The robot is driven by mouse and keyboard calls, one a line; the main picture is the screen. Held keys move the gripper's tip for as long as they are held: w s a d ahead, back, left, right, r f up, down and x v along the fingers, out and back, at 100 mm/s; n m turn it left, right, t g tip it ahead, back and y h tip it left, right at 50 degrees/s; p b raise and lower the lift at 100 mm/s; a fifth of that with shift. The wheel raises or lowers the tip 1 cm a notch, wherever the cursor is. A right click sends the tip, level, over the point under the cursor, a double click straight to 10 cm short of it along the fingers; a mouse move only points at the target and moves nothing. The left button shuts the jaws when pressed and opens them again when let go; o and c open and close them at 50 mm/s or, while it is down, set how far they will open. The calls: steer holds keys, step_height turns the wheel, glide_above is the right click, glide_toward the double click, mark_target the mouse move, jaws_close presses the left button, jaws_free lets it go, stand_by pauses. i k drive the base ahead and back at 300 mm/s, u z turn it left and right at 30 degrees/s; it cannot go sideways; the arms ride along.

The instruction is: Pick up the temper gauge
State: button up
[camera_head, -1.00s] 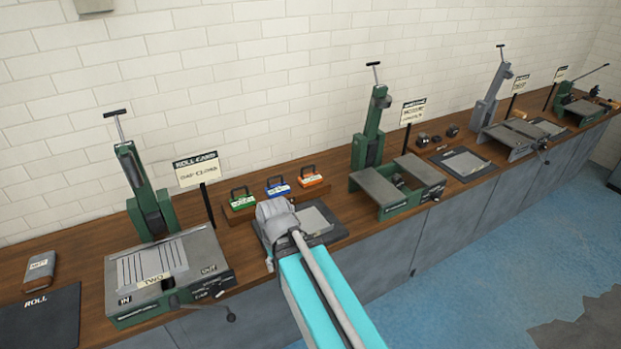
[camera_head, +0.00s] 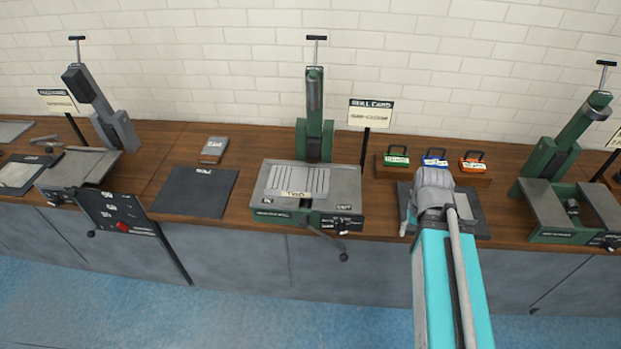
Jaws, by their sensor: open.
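No object in the head view can be made out for certain as the temper gauge. A small grey-brown block with a pale label (camera_head: 213,150) lies on the bench left of centre. Three handled blocks stand on a wooden rack at right: green (camera_head: 396,158), blue (camera_head: 434,159) and orange (camera_head: 472,162). Their labels are too small to read. My gripper (camera_head: 432,208) is open, in front of this rack and over a dark mat (camera_head: 474,208). My wrist hides most of the gripper, and nothing shows held in it.
A green press (camera_head: 311,190) with a flat plate stands mid-bench beside a dark mat (camera_head: 196,191). Another green press (camera_head: 563,206) is at right and a grey one (camera_head: 84,168) at left. A sign (camera_head: 370,113) on a post rises behind. Blue floor (camera_head: 270,310) in front is clear.

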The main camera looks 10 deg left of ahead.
mark_target(464, 164)
steer(key=k, duration=0.65)
steer(key=u, duration=0.5)
steer(key=i, duration=1.9)
steer(key=z, duration=0.5)
